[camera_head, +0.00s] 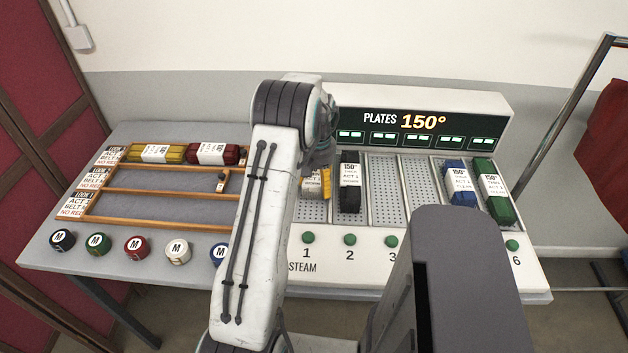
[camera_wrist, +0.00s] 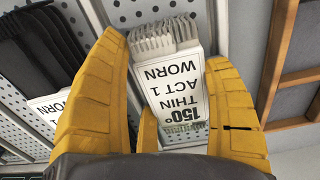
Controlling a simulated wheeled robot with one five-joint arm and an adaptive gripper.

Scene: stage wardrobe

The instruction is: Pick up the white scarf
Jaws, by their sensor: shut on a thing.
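The white scarf (camera_wrist: 170,38) is a folded bundle with a paper band reading "150° THIN ACT 1 WORN" in the wrist view. My gripper (camera_wrist: 165,60) has its yellow fingers on both sides of it and is shut on it. The bundle is over the perforated plate of lane 1; whether it touches the plate I cannot tell. In the head view my gripper (camera_head: 316,183) is at lane 1, partly behind my arm, with only a bit of the banded bundle showing.
A black banded bundle (camera_head: 350,190) lies close by in lane 2. Lanes 3 and 4 look empty. Blue (camera_head: 458,182) and green (camera_head: 494,190) bundles lie in lanes 5 and 6. A wooden rack (camera_head: 165,191) at left holds yellow and red bundles, with several "M" knobs before it.

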